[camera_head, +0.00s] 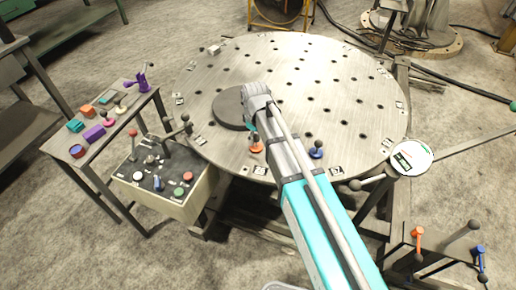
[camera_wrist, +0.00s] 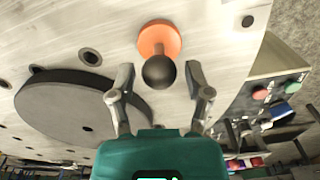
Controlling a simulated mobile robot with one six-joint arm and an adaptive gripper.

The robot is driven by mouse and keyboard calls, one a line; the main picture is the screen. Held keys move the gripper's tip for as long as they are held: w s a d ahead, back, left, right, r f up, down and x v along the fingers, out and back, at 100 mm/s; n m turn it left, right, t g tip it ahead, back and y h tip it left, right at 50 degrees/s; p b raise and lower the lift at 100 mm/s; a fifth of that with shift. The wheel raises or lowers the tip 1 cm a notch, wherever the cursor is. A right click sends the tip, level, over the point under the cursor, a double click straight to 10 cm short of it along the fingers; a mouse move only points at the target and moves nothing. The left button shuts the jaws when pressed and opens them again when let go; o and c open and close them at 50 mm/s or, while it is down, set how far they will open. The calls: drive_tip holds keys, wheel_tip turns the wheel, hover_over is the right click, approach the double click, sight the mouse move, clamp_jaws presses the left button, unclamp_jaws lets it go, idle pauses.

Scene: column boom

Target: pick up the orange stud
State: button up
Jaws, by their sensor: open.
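The orange stud (camera_head: 256,144) stands on the round metal table near its front edge, just left of my arm in the head view. In the wrist view the orange stud (camera_wrist: 158,38) shows an orange round base with a dark ball knob toward the camera. My gripper (camera_wrist: 160,78) is open, its two fingers apart on either side of the dark knob, with a gap to each. No contact shows. In the head view the fingers are hidden by my arm.
The round table (camera_head: 330,80) has many holes. A dark disc (camera_head: 230,108) lies left of the stud, and a blue stud (camera_head: 317,150) stands to its right. A control box (camera_head: 165,178) with levers and buttons stands at the table's front left. A side table (camera_head: 95,125) holds several coloured parts.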

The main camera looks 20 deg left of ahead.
sight(256, 145)
drive_tip(key=shift+f+b, duration=1.05)
drive_tip(key=shift+f, duration=0.3)
clamp_jaws()
